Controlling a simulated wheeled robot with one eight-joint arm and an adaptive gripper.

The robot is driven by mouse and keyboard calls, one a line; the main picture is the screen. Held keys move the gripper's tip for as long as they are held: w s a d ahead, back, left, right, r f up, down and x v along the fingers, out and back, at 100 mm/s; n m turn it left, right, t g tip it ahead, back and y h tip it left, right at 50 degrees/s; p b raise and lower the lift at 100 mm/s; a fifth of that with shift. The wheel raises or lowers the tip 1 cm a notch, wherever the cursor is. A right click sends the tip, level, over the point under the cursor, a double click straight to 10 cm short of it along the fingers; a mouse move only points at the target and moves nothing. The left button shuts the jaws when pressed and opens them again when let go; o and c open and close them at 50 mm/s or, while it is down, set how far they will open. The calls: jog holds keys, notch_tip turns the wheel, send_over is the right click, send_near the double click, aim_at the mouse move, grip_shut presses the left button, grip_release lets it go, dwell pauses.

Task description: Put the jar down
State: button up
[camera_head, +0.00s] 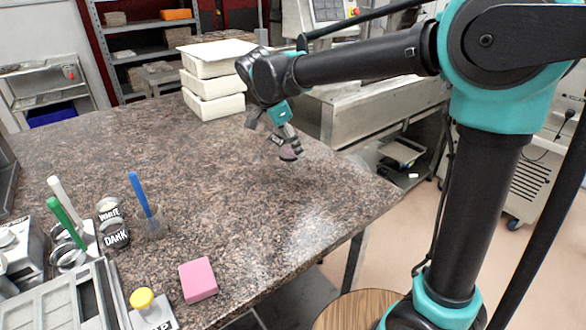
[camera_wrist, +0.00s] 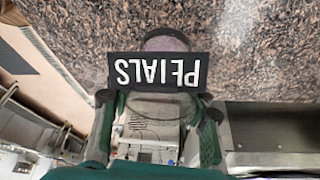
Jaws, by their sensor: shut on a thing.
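The jar (camera_wrist: 166,41) is see-through, with something purplish in it and a black label (camera_wrist: 158,71) reading PETALS, upside down in the wrist view. My gripper (camera_wrist: 158,104) is shut on it, one finger on each side. In the head view my gripper (camera_head: 283,139) points down over the far right part of the speckled stone counter (camera_head: 190,170), with the jar (camera_head: 289,154) at its tips. I cannot tell whether the jar's base touches the counter.
Two jars labelled WHITE (camera_head: 109,212) and DARK (camera_head: 117,239) stand at the left, beside a glass with a blue-handled tool (camera_head: 140,195). A pink block (camera_head: 198,280) lies in front. Stacked white boxes (camera_head: 213,82) stand behind. The counter's middle is clear.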

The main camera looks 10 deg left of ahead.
aim_at(277, 136)
jog(key=shift+f, duration=4)
jog(key=shift+f, duration=0.1)
jog(key=o, duration=1.2)
jog(key=shift+o, duration=0.2)
jog(key=v, duration=1.2)
jog(key=shift+a, duration=0.1)
